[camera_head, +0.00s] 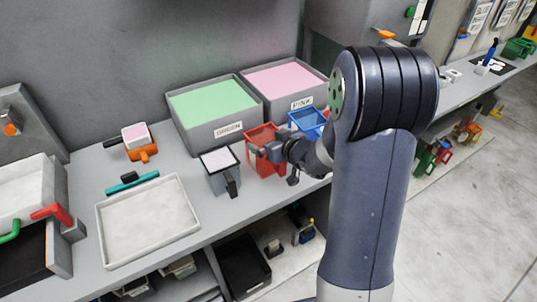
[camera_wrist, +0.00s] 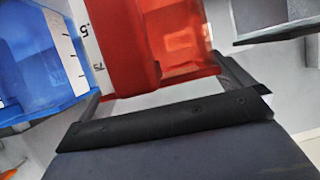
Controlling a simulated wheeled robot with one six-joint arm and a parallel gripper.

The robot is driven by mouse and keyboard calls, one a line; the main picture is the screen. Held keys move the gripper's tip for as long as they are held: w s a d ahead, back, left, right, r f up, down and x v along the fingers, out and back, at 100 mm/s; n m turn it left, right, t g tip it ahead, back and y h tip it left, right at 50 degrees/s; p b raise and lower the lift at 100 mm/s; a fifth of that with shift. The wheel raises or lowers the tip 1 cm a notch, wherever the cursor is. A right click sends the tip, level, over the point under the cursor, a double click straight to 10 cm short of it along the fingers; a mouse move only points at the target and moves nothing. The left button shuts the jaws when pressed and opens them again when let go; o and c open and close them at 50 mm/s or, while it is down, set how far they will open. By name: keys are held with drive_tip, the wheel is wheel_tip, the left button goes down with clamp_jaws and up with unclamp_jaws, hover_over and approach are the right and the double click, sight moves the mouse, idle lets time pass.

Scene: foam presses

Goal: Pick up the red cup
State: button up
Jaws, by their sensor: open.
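The red cup (camera_head: 264,144) is a square, see-through red container standing on the grey bench in front of the bin marked GREEN. In the wrist view the red cup (camera_wrist: 165,40) fills the upper middle, with a white strip with dark marks along its left side. My gripper (camera_head: 270,152) is at the cup's front right side in the head view and partly covers it. In the wrist view the fingers of my gripper (camera_wrist: 165,92) lie to either side of the cup's near part. The gripper is open. I cannot tell whether the fingers touch the cup.
A grey cup (camera_head: 222,178) with white contents stands close to the left. The green-filled bin (camera_head: 195,134) and pink-filled bin (camera_head: 298,104) stand behind. A white tray (camera_head: 150,254) lies farther left.

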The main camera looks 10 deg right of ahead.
drive_tip(key=shift+x, duration=0.8)
drive_tip(key=shift+r, duration=0.1)
drive_tip(key=c, duration=1)
